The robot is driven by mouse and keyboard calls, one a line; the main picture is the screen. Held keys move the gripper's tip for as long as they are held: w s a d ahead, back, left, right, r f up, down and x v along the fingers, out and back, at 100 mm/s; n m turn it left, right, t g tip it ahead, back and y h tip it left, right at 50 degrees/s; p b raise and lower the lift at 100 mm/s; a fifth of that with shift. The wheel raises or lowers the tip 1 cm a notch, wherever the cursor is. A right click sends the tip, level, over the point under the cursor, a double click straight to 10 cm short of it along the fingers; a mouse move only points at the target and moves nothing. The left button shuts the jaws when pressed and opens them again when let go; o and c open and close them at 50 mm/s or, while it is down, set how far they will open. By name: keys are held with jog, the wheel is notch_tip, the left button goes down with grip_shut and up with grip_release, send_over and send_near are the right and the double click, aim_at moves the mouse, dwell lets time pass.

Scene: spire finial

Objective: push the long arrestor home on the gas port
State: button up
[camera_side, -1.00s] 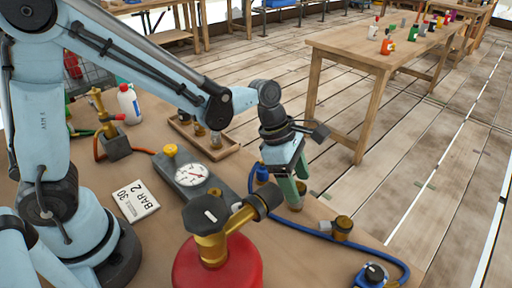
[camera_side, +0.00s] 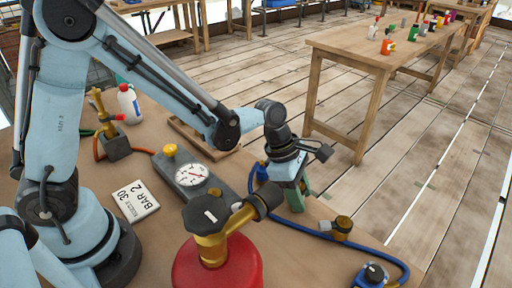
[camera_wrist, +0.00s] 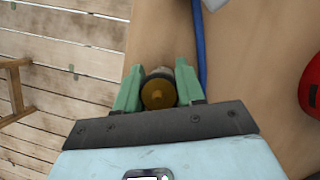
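My gripper (camera_side: 297,208) points down over the bench near its right edge, partly behind the black outlet of the red cylinder. I cannot tell which fitting is the gas port, or whether the piece is seated on anything. A grey block with a dial gauge (camera_side: 191,174) and yellow knob lies left of the gripper.
The red cylinder (camera_side: 218,265) with brass valve stands close in front of the gripper. A blue hose (camera_side: 300,230) runs alongside, past a brass fitting (camera_side: 342,228). A wooden tray (camera_side: 186,136) lies behind the gauge, partly covered by my arm. A number card (camera_side: 135,200) lies left.

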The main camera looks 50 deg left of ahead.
aim_at(301, 186)
jog(key=c, duration=0.3)
jog(key=shift+r, duration=0.1)
notch_tip(301, 186, up, 10)
jog(key=shift+f, duration=0.1)
dwell(0.5)
jog(key=s+a+r, duration=0.2)
jog(key=s+a, duration=1)
jog(key=s, duration=0.1)
jog(key=shift+s+r, duration=0.15)
jog(key=shift+r, duration=0.05)
